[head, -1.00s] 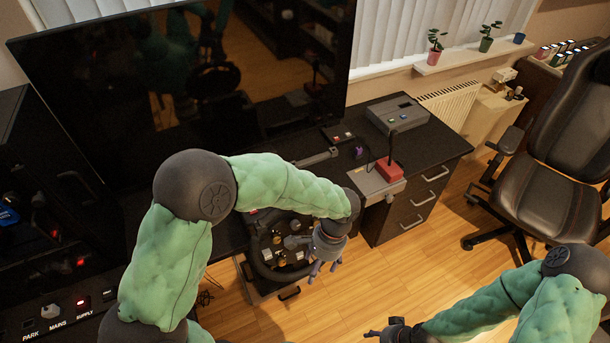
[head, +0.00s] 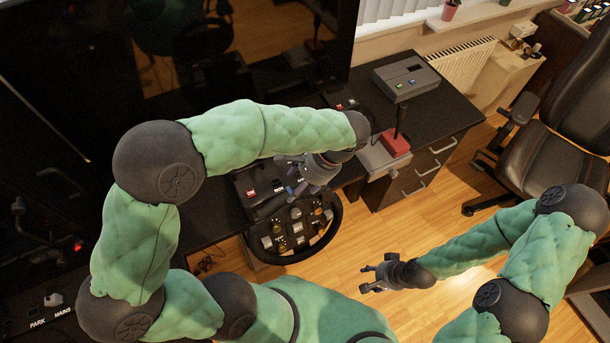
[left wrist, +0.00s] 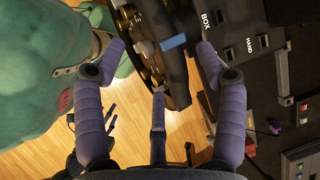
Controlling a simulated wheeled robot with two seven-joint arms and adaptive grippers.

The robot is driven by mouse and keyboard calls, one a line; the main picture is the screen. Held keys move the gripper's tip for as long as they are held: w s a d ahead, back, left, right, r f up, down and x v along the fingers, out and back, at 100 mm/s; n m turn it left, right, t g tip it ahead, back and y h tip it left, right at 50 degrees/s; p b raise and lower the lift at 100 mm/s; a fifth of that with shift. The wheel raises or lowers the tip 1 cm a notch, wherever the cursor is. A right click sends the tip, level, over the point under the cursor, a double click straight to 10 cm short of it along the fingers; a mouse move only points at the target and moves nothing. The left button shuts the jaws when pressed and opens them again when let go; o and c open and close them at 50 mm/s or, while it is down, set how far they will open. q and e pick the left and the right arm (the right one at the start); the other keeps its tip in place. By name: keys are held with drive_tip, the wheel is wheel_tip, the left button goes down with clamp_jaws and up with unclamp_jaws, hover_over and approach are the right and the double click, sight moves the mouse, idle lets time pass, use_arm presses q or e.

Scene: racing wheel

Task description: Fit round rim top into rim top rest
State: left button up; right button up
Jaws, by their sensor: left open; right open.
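The round rim (head: 335,228) is a dark steering wheel with a hub full of knobs, at the desk's front edge. In the left wrist view its dark edge (left wrist: 178,80), with a blue mark, lies between my spread outer fingers; I cannot tell whether they touch it. My left gripper (head: 292,178) is open above the rim's top, and its arm and fingers cover part of that top. Its purple fingers also show in the left wrist view (left wrist: 158,60). My right gripper (head: 366,278) is open and empty over the floor, right of the wheel. I cannot make out the rim top rest.
A large dark screen (head: 130,60) stands behind the wheel. On the black desk (head: 440,112) are a grey box (head: 405,76) and a red block (head: 396,143) with a stick. A black chair (head: 560,125) stands at right.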

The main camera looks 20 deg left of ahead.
sight(286, 191)
use_arm(q)
drive_tip(key=b+x, duration=0.1)
drive_tip(key=x, duration=0.7)
drive_tip(key=shift+w, duration=0.1)
drive_tip(key=shift+r, duration=0.1)
drive_tip(key=c, duration=1.3)
drive_tip(key=shift+r, duration=0.15)
drive_tip(key=shift+c, duration=0.2)
drive_tip(key=shift+w+a+r+p, duration=0.15)
drive_tip(key=shift+w+r+p, duration=0.1)
drive_tip(key=shift+r+p, duration=0.25)
drive_tip(key=shift+w+a+r+p, duration=0.2)
drive_tip(key=shift+w+r+p, duration=0.05)
drive_tip(key=shift+r, duration=0.4)
drive_tip(key=shift+w+a+r+p, duration=0.1)
drive_tip(key=shift+a+r+p, duration=0.05)
drive_tip(key=shift+r+p, duration=0.35)
drive_tip(key=shift+w+a+r+p, duration=0.1)
drive_tip(key=shift+a+r+p, duration=0.05)
drive_tip(key=shift+r+p, duration=0.3)
drive_tip(key=shift+d, duration=0.1)
